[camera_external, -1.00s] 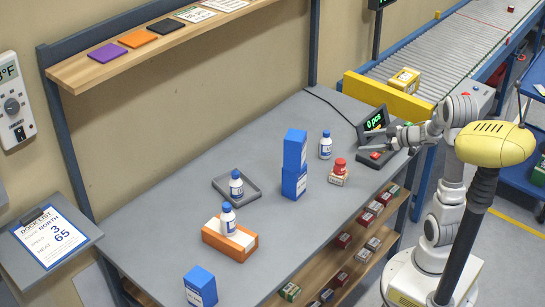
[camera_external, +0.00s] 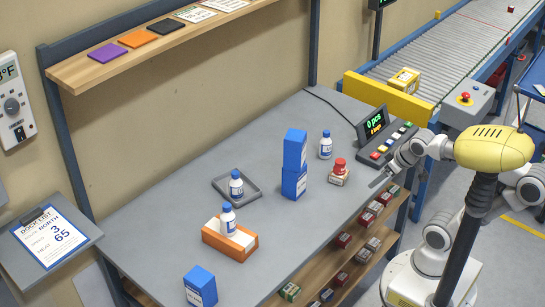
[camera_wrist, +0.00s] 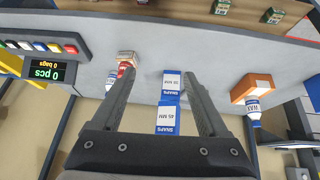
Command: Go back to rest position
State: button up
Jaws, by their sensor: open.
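My gripper (camera_external: 380,179) is at the front right edge of the grey table (camera_external: 150,235), in front of the counting scale (camera_external: 385,140). In the wrist view my gripper (camera_wrist: 160,85) has its two dark fingers spread wide with nothing held between them. Two stacked blue boxes (camera_external: 294,165) stand on the table beyond the fingers; they also show in the wrist view (camera_wrist: 170,100). The scale's display reads 0 pcs and its coloured buttons are uncovered.
A grey tray (camera_external: 250,195) holds a bottle. Small boxes (camera_external: 343,240) line the lower shelf.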

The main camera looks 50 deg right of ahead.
notch_tip(320, 180, up, 15)
jog(key=s+a+p, duration=0.2)
jog(key=p, duration=1.4)
jog(key=shift+g+y, duration=0.3)
jog(key=shift+y, duration=0.1)
jog(key=shift+s+a+r, duration=0.1)
